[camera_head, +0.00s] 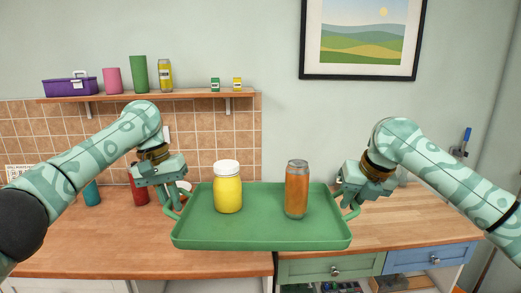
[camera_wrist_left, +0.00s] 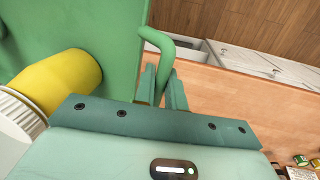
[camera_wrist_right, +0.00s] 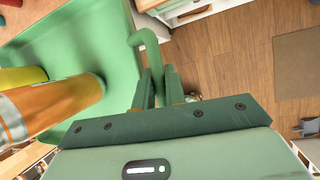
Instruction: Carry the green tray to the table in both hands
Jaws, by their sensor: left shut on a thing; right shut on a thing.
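The green tray (camera_head: 262,237) is held level between my two grippers in the head view, in front of the wooden counter. A yellow jar with a white lid (camera_head: 228,190) stands upright on its left half. An orange can (camera_head: 297,190) stands upright on its right half. My left gripper (camera_head: 176,205) is shut on the tray's left handle, which also shows in the left wrist view (camera_wrist_left: 160,45). My right gripper (camera_head: 347,206) is shut on the right handle, seen in the right wrist view (camera_wrist_right: 147,45). The tray hides part of the counter.
The wooden counter (camera_head: 100,245) runs behind and below the tray. A red container (camera_head: 138,190) and a teal one (camera_head: 91,193) stand on it at left. A wall shelf (camera_head: 150,95) holds several items. Drawers (camera_head: 335,271) are below the counter.

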